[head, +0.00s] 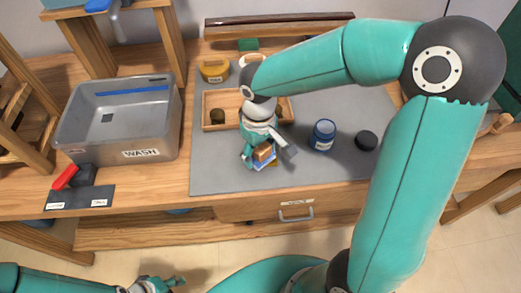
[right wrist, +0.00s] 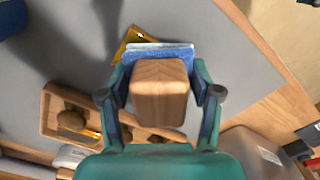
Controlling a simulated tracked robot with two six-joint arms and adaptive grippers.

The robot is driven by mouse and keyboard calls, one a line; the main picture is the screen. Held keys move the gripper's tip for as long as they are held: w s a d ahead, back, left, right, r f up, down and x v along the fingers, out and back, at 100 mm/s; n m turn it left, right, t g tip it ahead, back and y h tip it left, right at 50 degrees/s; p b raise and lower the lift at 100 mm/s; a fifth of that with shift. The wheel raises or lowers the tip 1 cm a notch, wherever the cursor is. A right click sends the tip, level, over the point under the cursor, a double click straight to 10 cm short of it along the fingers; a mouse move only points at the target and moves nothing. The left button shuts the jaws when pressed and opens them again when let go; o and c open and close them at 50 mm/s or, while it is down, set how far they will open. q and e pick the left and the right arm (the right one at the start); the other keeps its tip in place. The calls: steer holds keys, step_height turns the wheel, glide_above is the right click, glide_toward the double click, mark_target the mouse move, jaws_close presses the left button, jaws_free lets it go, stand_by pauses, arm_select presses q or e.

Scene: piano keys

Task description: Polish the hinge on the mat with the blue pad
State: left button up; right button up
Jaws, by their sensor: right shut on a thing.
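My right gripper (head: 264,155) is shut on the wooden block of the blue pad (head: 265,162), over the front part of the grey mat (head: 220,170). In the right wrist view the fingers grip the wooden block (right wrist: 160,92) from both sides, and the blue pad (right wrist: 180,54) with a pale edge shows beyond it. A yellow brass-like piece, apparently the hinge (right wrist: 132,40), shows at the pad's far left edge and is partly hidden. I cannot tell whether the pad touches it. My left gripper (head: 157,285) is at the bottom edge, cut off, away from the bench.
A wooden tray (head: 207,112) with small items lies behind my right gripper. A blue jar (head: 322,135) and a black round thing (head: 366,140) stand to its right. A grey wash bin (head: 118,130) and a red-handled thing (head: 66,178) are left of the mat.

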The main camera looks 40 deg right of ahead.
steer(key=r+p, duration=0.2)
steer(key=r, duration=0.1)
steer(key=r+p, duration=0.2)
steer(key=r, duration=0.2)
steer(key=shift+w+a+r, duration=0.1)
steer(key=shift+w+r, duration=0.1)
steer(key=shift+r, duration=0.05)
steer(key=shift+f, duration=0.1)
